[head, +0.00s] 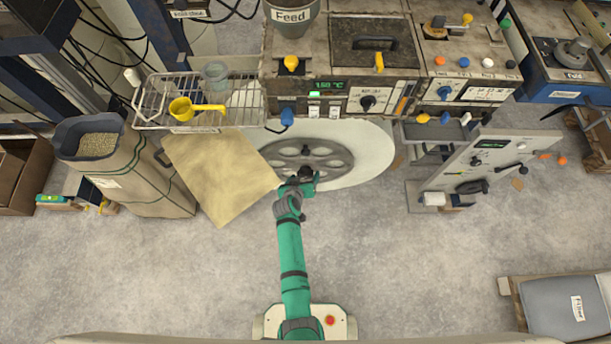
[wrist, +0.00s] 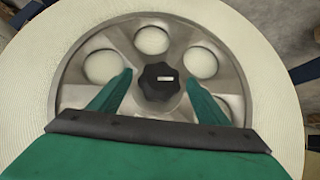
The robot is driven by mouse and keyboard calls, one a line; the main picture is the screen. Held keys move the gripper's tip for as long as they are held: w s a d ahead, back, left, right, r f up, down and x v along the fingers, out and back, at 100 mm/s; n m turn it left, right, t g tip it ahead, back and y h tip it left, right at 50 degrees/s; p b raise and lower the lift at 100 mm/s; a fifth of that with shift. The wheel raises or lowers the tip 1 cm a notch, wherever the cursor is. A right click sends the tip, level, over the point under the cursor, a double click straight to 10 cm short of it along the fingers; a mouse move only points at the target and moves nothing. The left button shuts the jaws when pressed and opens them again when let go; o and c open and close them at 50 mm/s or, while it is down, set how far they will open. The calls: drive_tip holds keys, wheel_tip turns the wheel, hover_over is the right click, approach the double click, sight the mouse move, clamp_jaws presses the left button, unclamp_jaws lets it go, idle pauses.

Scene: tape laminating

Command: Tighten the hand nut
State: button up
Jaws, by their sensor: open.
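The hand nut (wrist: 160,82) is a black lobed knob with a small white mark, at the centre of a grey metal wheel (wrist: 72,75) with round holes. In the wrist view my gripper (wrist: 163,85) is open, with one green finger to each side of the nut and visible gaps between them. In the head view my gripper (head: 302,181) is at the front of the wheel (head: 275,155), by the dark nut (head: 306,172), which it partly hides. I cannot tell how far the fingertips are from the wheel face.
A large white roll (head: 375,150) surrounds the wheel. A brown sheet (head: 215,175) hangs at its left, near a wire basket (head: 150,100) with a yellow scoop (head: 185,109). A lever panel (head: 470,165) stands at the right. The floor around my arm is clear.

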drive_tip(key=shift+x, duration=1)
drive_tip(key=c, duration=1.1)
